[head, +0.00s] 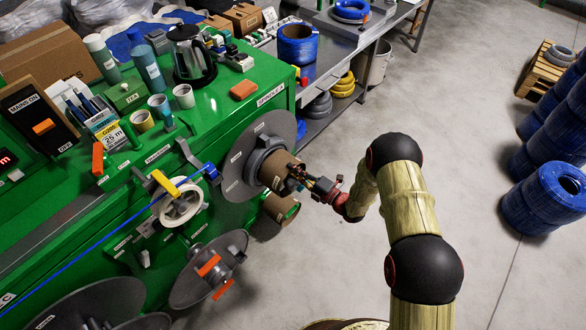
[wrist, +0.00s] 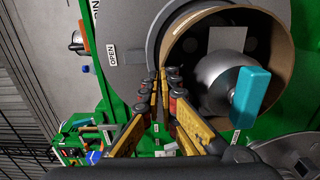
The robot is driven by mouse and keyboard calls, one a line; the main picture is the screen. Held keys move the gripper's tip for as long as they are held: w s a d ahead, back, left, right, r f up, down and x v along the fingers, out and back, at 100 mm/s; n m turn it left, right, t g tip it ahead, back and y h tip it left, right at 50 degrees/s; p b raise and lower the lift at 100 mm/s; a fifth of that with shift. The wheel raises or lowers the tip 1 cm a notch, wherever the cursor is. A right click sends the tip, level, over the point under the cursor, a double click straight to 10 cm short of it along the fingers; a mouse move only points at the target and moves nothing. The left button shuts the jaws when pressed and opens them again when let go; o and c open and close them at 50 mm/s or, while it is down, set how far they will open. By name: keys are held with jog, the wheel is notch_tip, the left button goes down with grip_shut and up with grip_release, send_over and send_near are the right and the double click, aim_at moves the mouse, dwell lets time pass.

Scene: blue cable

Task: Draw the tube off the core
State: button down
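The brown cardboard tube (head: 277,171) sits on the core at the large grey disc (head: 236,160), on the side of the green machine. In the wrist view the tube's open end (wrist: 285,75) faces me. The core's silver hub (wrist: 214,78) with a teal tab (wrist: 251,97) shows inside it. My gripper (head: 299,176) is at the tube's open end. In the wrist view its fingertips (wrist: 162,78) are close together at the left rim, one on each side of the wall, and look shut on it. The pinched bit of wall is mostly hidden.
A second brown tube (head: 281,207) is just below the first. A white pulley (head: 181,204) carries the blue cable at left, above a smaller grey reel (head: 208,268). A steel bench (head: 340,45) stands behind. Blue coils (head: 545,198) are at far right; the floor between is clear.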

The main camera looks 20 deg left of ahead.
jog(key=shift+s+d, duration=0.15)
jog(key=shift+d, duration=0.25)
dwell(0.6)
jog(key=p+v, duration=0.3)
jog(key=v, duration=1.4)
dwell(1.6)
jog(key=shift+s+d, duration=0.1)
jog(key=shift+d, duration=0.05)
